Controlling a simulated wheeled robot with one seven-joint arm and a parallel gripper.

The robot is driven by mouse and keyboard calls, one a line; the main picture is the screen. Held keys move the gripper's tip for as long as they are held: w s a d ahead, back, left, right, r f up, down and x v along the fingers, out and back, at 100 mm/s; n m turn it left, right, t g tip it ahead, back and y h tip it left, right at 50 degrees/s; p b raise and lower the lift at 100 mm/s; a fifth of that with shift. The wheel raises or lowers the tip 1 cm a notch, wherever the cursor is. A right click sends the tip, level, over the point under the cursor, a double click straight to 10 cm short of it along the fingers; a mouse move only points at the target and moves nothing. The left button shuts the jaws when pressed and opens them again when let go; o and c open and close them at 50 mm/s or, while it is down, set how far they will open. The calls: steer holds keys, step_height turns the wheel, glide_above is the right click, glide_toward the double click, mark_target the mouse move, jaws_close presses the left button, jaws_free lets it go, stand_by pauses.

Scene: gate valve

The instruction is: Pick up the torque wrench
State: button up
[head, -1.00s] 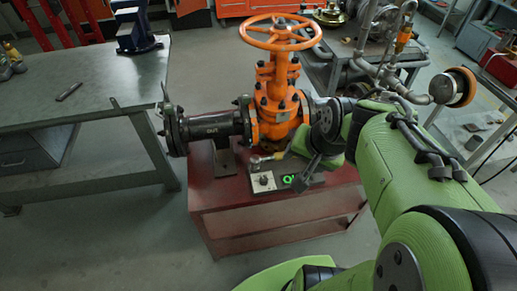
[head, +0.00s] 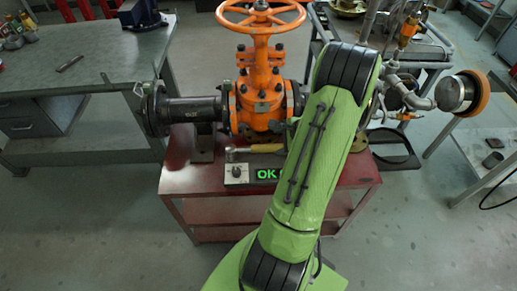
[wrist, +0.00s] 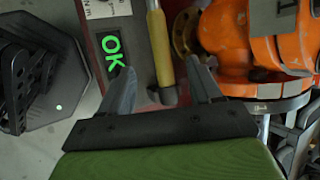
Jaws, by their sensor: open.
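The torque wrench (head: 258,148) lies on the red cabinet top in front of the orange valve, its yellow grip showing and one end hidden behind my arm in the head view. In the wrist view the wrench (wrist: 160,45) runs lengthwise down the picture. My gripper (wrist: 160,66) is open there, with one grey finger on each side of the wrench in the picture. I cannot tell whether the fingers reach down to its height. My gripper is mostly hidden behind my arm in the head view.
A control box with a green OK display (head: 266,174) sits just in front of the wrench. The orange gate valve (head: 262,95) and its black pipe (head: 193,110) stand close behind. The red cabinet (head: 250,208) carries them. A grey workbench (head: 75,75) stands at left.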

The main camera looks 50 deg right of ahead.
mark_target(266, 147)
steer(key=b+x, duration=0.3)
steer(key=x, duration=1)
steer(key=shift+s+f, duration=0.1)
steer(key=shift+s, duration=0.15)
steer(key=shift+c, duration=0.3)
jaws_close()
steer(key=shift+r, duration=0.2)
